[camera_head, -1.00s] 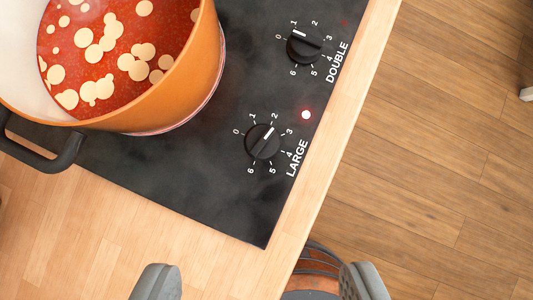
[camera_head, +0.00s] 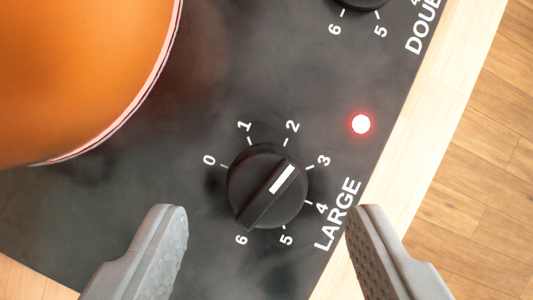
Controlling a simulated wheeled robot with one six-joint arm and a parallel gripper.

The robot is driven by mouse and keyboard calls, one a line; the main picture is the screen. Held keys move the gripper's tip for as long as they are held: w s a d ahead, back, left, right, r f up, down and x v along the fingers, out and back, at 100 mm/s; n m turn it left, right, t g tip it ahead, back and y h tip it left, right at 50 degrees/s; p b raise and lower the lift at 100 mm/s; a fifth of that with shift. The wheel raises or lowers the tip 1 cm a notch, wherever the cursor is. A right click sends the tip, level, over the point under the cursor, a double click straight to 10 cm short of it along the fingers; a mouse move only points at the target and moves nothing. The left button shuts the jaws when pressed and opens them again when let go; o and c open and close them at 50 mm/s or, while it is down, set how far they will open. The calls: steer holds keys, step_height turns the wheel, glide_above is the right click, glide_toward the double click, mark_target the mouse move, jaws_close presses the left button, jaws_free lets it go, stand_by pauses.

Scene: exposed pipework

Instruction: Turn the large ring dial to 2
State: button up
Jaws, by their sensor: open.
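The dial labelled LARGE (camera_head: 267,187) is a round black knob with a raised grip bar and a white pointer line. It sits near the middle of the view on the black hob, with marks 0 to 6 around it. The white line points between 2 and 3. My gripper (camera_head: 266,212) is open, with one grey finger at the lower left and one at the lower right of the dial. The fingers look clear of the knob, and nothing is between them but the view of the dial.
A red light (camera_head: 361,124) glows beside the LARGE dial. The DOUBLE dial (camera_head: 363,3) is cut off at the top. An orange pot (camera_head: 80,80) stands on the hob at the upper left. The wooden counter edge (camera_head: 420,140) runs along the right, with floor beyond.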

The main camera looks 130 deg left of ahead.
mark_target(267, 190)
steer(key=shift+x, duration=1.3)
steer(key=c, duration=1)
steer(key=shift+o, duration=0.2)
steer(key=shift+n, duration=0.3)
steer(key=shift+s+n+t+y, duration=0.1)
steer(key=shift+n+t+y, duration=0.3)
steer(key=shift+n, duration=0.7)
steer(key=o, duration=1)
steer(key=shift+c, duration=0.2)
